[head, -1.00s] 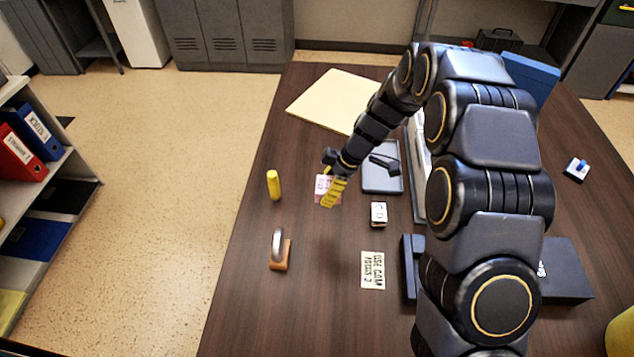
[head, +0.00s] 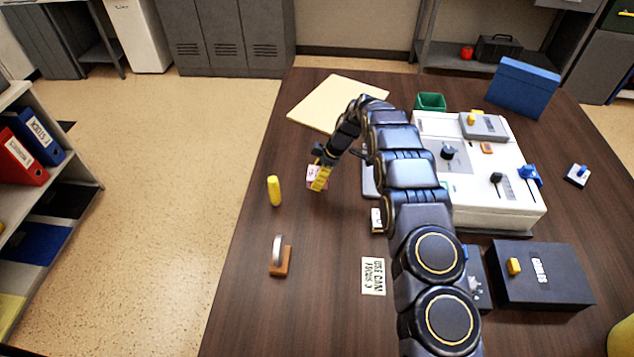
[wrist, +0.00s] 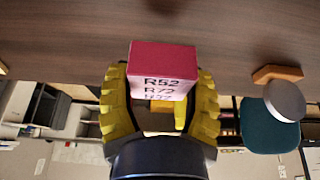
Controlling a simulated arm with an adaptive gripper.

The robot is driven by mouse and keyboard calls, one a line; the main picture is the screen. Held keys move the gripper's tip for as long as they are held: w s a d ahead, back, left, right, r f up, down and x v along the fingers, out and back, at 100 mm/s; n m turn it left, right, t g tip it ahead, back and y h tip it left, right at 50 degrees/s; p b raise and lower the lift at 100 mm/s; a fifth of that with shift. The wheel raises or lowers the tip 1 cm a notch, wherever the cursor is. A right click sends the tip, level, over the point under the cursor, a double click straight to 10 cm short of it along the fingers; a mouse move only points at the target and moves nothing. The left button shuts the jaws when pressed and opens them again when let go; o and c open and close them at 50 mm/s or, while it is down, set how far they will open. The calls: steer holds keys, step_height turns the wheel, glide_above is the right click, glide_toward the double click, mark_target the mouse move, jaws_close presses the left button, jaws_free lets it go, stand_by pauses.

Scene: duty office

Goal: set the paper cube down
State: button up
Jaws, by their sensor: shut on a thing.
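The paper cube (wrist: 162,70) is pink-red with black print, "R52" and "R72", on a pale face. My gripper (wrist: 160,95) has its yellow ribbed fingers on both sides of it and is shut on it. In the head view the cube (head: 314,173) shows as a small pink patch beside the yellow fingers of my gripper (head: 321,179), over the left-middle part of the dark wooden table (head: 240,310). I cannot tell whether the cube touches the table. Part of it is hidden by the fingers.
A yellow cylinder (head: 274,190) stands left of my gripper. A stamp-like thing with an orange base (head: 281,262) and a printed card (head: 373,276) lie nearer. A cream folder (head: 335,102) lies behind. A white machine (head: 490,205) stands right.

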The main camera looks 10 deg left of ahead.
steer(key=shift+w+a+f, duration=0.2)
steer(key=shift+w+f, duration=0.4)
steer(key=shift+f, duration=0.15)
step_height(320, 180, down, 3)
steer(key=shift+f, duration=0.1)
steer(key=o, duration=1.1)
steer(key=v, duration=1.2)
